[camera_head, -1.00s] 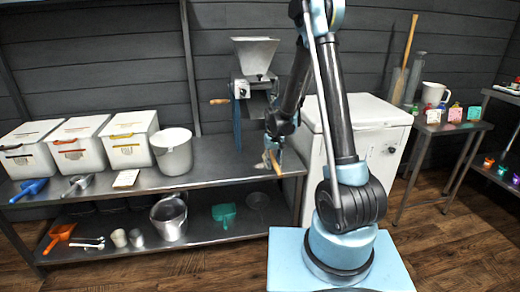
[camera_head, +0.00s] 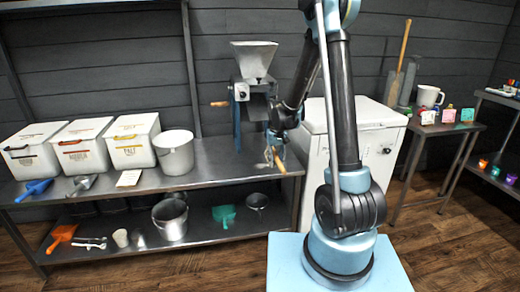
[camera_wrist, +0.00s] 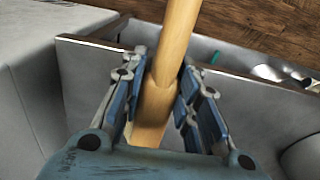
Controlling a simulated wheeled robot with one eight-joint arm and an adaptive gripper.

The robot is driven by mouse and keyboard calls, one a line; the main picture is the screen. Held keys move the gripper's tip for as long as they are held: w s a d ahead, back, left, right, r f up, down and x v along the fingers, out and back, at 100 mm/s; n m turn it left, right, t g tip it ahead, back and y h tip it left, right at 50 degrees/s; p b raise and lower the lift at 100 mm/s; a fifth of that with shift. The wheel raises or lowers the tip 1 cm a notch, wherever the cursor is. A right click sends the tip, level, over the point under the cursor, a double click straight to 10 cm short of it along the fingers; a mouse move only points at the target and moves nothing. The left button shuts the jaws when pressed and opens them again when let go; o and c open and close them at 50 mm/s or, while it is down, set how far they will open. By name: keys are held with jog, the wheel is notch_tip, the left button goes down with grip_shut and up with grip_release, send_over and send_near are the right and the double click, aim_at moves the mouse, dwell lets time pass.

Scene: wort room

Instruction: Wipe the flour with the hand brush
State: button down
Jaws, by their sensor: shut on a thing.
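My gripper (camera_head: 276,150) is low over the right end of the steel table, in front of the mill. It is shut on the hand brush (camera_head: 279,162), whose pale wooden handle points down and toward the camera. In the wrist view, the handle of the hand brush (camera_wrist: 174,50) passes between both fingers of my gripper (camera_wrist: 162,95). The bristles are not clear in either view. A faint pale patch, perhaps the flour (camera_head: 261,166), lies on the table just left of the handle; it is too small to be sure.
The mill (camera_head: 253,90) stands behind my gripper. A white chest (camera_head: 372,140) is close to the right. The tabletop between pot and gripper is clear.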

jog(key=shift+a+r, duration=0.1)
jog(key=shift+r, duration=1.8)
